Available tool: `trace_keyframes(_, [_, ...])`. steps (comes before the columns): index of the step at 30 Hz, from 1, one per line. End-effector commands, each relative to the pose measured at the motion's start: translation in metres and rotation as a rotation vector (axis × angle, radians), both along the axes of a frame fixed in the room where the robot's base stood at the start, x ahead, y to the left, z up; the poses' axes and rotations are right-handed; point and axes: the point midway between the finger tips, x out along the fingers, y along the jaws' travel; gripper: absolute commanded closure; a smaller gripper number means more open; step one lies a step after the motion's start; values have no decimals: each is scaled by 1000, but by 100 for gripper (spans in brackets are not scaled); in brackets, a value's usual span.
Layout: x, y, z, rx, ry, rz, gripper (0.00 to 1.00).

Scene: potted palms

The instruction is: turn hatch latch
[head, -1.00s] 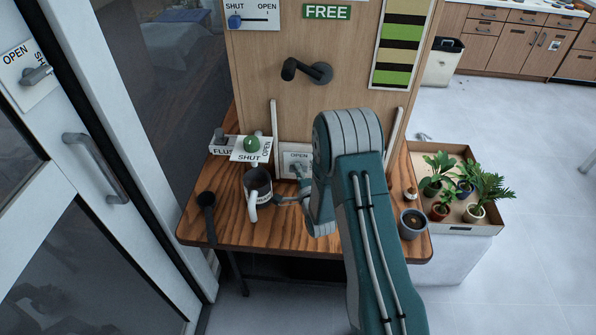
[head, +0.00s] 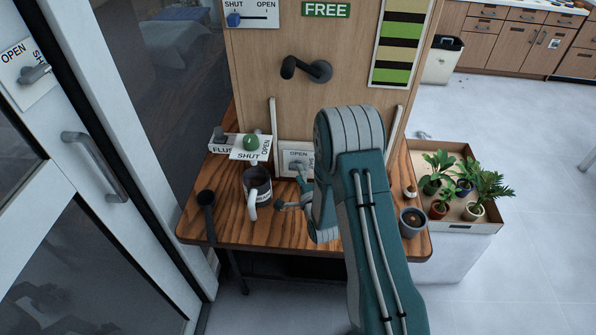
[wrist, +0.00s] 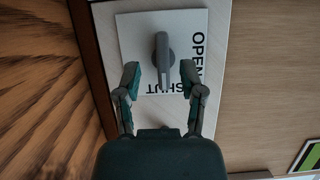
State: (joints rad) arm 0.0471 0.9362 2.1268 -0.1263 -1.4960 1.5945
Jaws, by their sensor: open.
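The hatch latch is a grey lever on a white plate (head: 285,162), low on the wooden panel. In the wrist view the lever (wrist: 162,60) points down the picture, its end beside the word SHUT. OPEN runs along the plate's right side. My gripper (wrist: 160,72) is open, with one finger on each side of the lever's lower part. Gaps show between lever and fingers; depth is hard to judge. In the head view my arm hides part of the plate and most of the gripper; one finger (head: 280,205) shows above the table.
A mug (head: 258,185) stands on the wooden table (head: 225,228) left of my gripper. A green knob (head: 251,142) is behind it. A dark cup (head: 411,222) stands right of my arm. A black handle (head: 306,69) projects from the panel above. A tray (head: 455,226) of potted plants is at right.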

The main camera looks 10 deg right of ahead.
Motion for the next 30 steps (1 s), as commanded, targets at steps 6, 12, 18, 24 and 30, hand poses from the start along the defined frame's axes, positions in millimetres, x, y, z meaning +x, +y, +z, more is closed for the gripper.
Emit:
trace_keyframes(6, [-48,-4,-1,1,6,-3,49])
trace_keyframes(12, [-83,-6,-2,1,6,-1,49])
trace_keyframes(18, [-97,-8,-2,0,5,-1,49])
trace_keyframes(24, [-98,-8,-2,0,5,-1,49])
trace_keyframes(30, [-98,-7,-2,0,5,-1,49])
